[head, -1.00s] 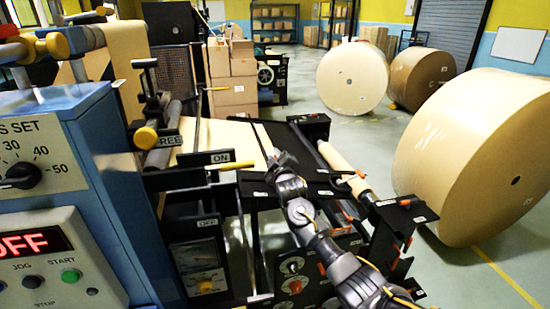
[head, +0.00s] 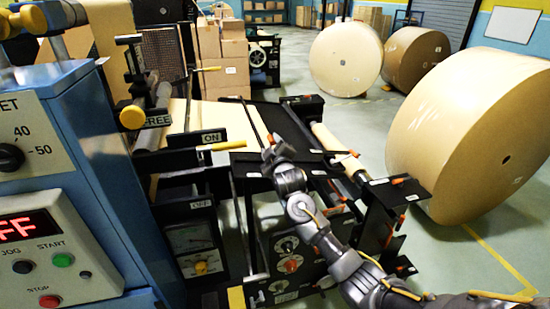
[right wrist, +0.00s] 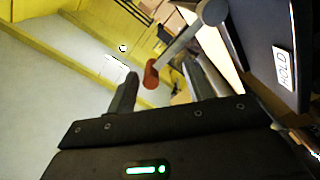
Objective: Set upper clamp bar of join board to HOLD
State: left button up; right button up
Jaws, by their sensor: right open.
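The join board (head: 285,117) is a dark slanted board at mid-picture in the head view, with a pale sheet beside it. A long thin dark bar (head: 254,126) runs along its near edge; I take it for the upper clamp bar. My right gripper (head: 268,147) is at this bar's lower end. In the right wrist view, the open gripper (right wrist: 165,90) has an orange-red handle tip (right wrist: 151,74) on a grey rod (right wrist: 180,44) between or just beyond its fingers. Contact cannot be told. My left gripper is not in view.
A blue control cabinet (head: 105,150) fills the left. A yellow-tipped lever (head: 225,146) by the ON label (head: 212,137) is close left of my gripper. A black bracket (head: 400,190) stands to the right, with large paper rolls (head: 455,145) beyond on open floor.

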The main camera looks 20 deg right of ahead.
jog(key=s+b, duration=0.1)
jog(key=s, duration=0.5)
jog(key=shift+a, duration=0.3)
jog(key=shift+s, duration=0.1)
